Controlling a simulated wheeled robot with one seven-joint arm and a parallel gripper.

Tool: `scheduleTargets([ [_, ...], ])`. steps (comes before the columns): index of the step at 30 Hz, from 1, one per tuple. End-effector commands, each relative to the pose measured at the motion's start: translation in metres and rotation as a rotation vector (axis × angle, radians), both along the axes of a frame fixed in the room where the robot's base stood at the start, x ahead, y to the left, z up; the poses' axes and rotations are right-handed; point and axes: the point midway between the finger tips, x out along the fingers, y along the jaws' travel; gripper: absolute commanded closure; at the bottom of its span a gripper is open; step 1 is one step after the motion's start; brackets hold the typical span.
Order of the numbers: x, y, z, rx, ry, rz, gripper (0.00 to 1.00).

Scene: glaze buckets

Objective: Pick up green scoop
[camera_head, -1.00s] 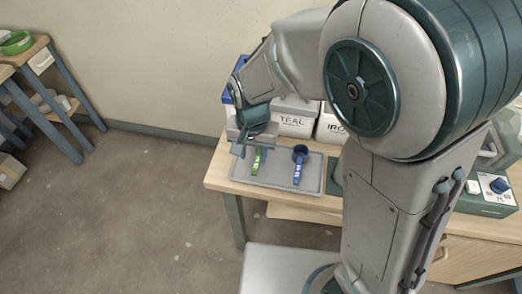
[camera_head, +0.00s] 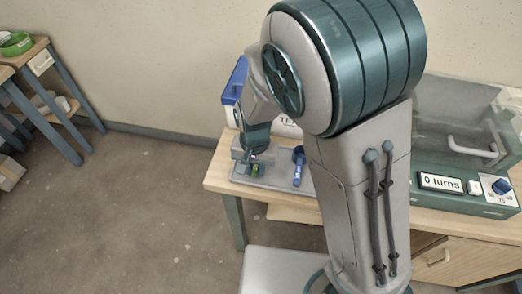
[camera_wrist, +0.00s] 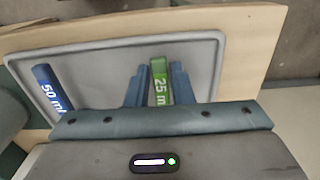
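The green scoop (camera_head: 255,170) lies on the grey tray on the table, and my gripper (camera_head: 252,163) is down over it. In the wrist view its green handle (camera_wrist: 159,82), marked "25 m…", shows between the two blue-grey fingers of my gripper (camera_wrist: 158,84). The fingers stand apart on either side of the handle, and a gap shows at least on the left. The scoop's bowl is hidden behind my gripper.
A blue scoop (camera_head: 298,166), marked "50 ml" in the wrist view (camera_wrist: 48,90), lies beside it on the grey tray (camera_head: 270,184). Labelled buckets (camera_head: 287,128) stand behind the tray. A machine with a "0 turns" display (camera_head: 441,182) is at the right.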

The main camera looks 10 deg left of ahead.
Motion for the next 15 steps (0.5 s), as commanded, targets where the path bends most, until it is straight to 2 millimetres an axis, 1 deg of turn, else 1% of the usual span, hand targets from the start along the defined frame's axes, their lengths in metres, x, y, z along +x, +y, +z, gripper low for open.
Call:
scheduleTargets([
  [1,0.000,0.000,0.000,0.000,0.000,0.000,0.93],
  [2,0.000,0.000,0.000,0.000,0.000,0.000,1.00],
  [11,0.000,0.000,0.001,0.001,0.000,0.000,1.00],
  [14,0.000,0.001,0.008,0.003,-0.001,0.001,1.00],
  [15,0.001,0.001,0.013,0.004,-0.002,0.001,1.00],
])
